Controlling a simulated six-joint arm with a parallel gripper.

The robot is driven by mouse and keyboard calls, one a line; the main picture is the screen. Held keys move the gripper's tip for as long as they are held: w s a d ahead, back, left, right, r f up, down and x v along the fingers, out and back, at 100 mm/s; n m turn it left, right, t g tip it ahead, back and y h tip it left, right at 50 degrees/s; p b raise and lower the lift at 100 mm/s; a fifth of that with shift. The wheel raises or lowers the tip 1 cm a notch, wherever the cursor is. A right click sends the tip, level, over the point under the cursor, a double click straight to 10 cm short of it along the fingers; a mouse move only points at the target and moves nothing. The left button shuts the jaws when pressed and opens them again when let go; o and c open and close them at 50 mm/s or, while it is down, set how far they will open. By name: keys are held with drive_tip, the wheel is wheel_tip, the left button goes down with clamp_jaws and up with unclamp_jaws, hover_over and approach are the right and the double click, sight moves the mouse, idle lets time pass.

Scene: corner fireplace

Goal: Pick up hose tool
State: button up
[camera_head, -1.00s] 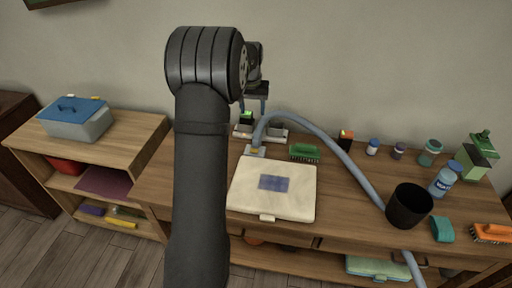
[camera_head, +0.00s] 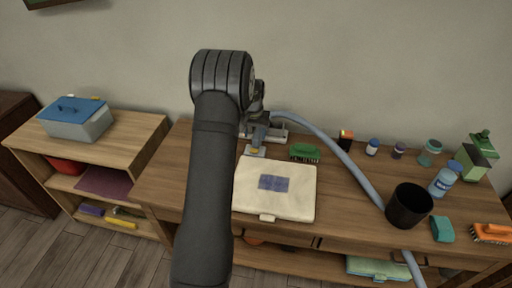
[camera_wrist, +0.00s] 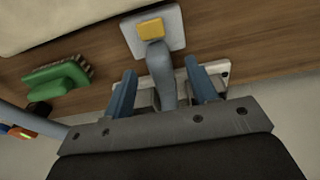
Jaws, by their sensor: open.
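The hose tool (camera_head: 255,152) is a flat grey head with a yellow patch and a grey neck, at the back of the table behind the white case. In the wrist view the hose tool (camera_wrist: 156,54) shows its head beyond my fingertips and its neck running back between them. My gripper (camera_wrist: 160,68) is open, with one blue-grey finger on each side of the neck and visible gaps. In the head view my gripper (camera_head: 258,136) is low over the tool, and my arm partly hides that area.
The white case (camera_head: 290,193) lies just in front. A green brush (camera_head: 305,153) lies to the right. The grey hose (camera_head: 338,152) arcs right past a black cup (camera_head: 408,206). A pale bracket (camera_head: 279,135) sits behind. Several bottles stand farther right.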

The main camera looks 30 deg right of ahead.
sight(256, 138)
drive_tip(key=f, duration=0.3)
drive_tip(key=d+f, duration=0.1)
drive_tip(key=shift+w+f, duration=0.25)
drive_tip(key=shift+f, duration=0.05)
clamp_jaws()
drive_tip(key=shift+r, duration=0.1)
drive_tip(key=shift+r, duration=0.55)
drive_tip(key=r, duration=0.1)
drive_tip(key=s+r, duration=0.1)
drive_tip(key=r, duration=0.1)
drive_tip(key=shift+s+d+r, duration=0.15)
drive_tip(key=shift+d+r, duration=0.1)
drive_tip(key=shift+r, duration=0.15)
drive_tip(key=s+d+r, duration=0.3)
drive_tip(key=s+r, duration=0.3)
drive_tip(key=s, duration=0.3)
drive_tip(key=shift+s, duration=0.4)
